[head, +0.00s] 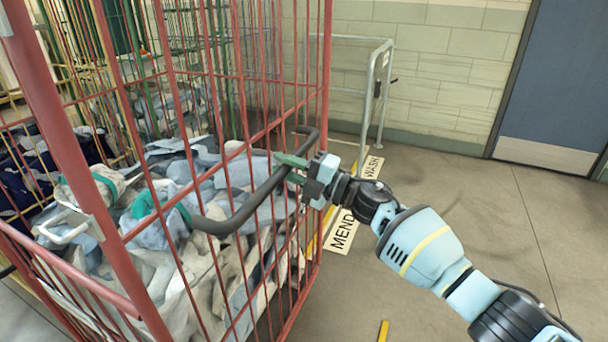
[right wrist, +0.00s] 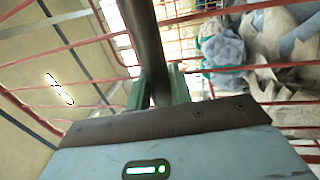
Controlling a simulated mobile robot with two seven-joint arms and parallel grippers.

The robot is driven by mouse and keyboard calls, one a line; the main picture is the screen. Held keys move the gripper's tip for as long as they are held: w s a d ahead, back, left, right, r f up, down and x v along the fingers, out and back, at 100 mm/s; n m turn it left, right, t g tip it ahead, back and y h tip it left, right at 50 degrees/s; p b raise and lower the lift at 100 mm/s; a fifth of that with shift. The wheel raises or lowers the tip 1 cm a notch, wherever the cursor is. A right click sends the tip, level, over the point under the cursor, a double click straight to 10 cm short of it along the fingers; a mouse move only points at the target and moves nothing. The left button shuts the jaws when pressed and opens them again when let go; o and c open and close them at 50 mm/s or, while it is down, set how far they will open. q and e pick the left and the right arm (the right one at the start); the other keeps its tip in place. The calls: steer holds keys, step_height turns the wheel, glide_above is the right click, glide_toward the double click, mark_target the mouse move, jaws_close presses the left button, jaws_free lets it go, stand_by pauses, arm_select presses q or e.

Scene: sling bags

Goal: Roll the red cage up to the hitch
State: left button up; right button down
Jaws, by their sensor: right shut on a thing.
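The red cage (head: 322,75) fills the left of the head view, its barred sides around a heap of grey and blue cloth bags. A dark push bar (head: 240,212) runs along its near side. My right gripper (head: 291,166) is shut on this bar near its far end. The right wrist view shows the bar (right wrist: 147,45) between the green fingers (right wrist: 155,88). A grey tubular frame (head: 386,60) with a small dark fitting stands beyond the cage by the wall; I cannot tell whether it is the hitch. My left gripper is not in view.
Floor labels read MEND (head: 342,233) and WASH (head: 372,167). Yellow and green cages with bags stand behind at the left. A blue door (head: 555,75) is at the right. The floor (head: 480,210) between cage and door is clear except for my arm.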

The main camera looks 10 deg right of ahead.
steer(key=shift+w+a+f+b, duration=0.15)
steer(key=shift+w+a, duration=0.1)
steer(key=shift+a, duration=0.3)
steer(key=shift+w+a+f+b, duration=0.15)
steer(key=shift+w+a, duration=0.1)
steer(key=shift+a, duration=0.25)
steer(key=c, duration=1.3)
jaws_free()
steer(key=shift+r, duration=0.15)
steer(key=shift+d, duration=0.2)
